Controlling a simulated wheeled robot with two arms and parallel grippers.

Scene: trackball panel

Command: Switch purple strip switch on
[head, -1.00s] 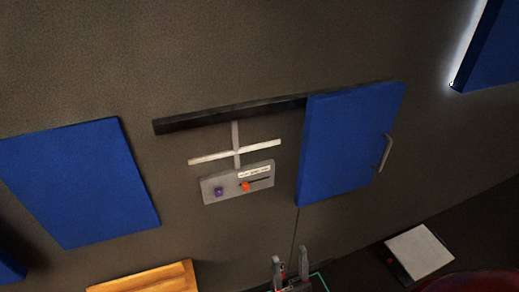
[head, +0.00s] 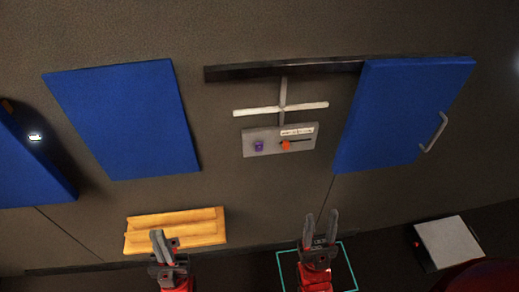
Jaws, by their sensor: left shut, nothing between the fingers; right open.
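A grey panel (head: 303,144) is on the wall, right of the middle of the head view. It carries a small purple switch (head: 258,146) at its left and an orange-red knob (head: 286,145) at a dark slot. A pale label (head: 297,131) is above the slot; its text is too small to read. My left gripper (head: 157,237) is shut and empty, low and left of the panel, in front of the yellow shelf. My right gripper (head: 321,219) is open and empty, below the panel and apart from it. Neither gripper touches the switch.
A pale cross-shaped bar (head: 255,111) is above the panel, under a dark rail (head: 240,73). A blue sliding door (head: 400,115) with a handle (head: 434,133) is right. A blue board (head: 125,120) is left. A yellow shelf (head: 205,222) is low left. A pale-topped box (head: 448,242) is lower right.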

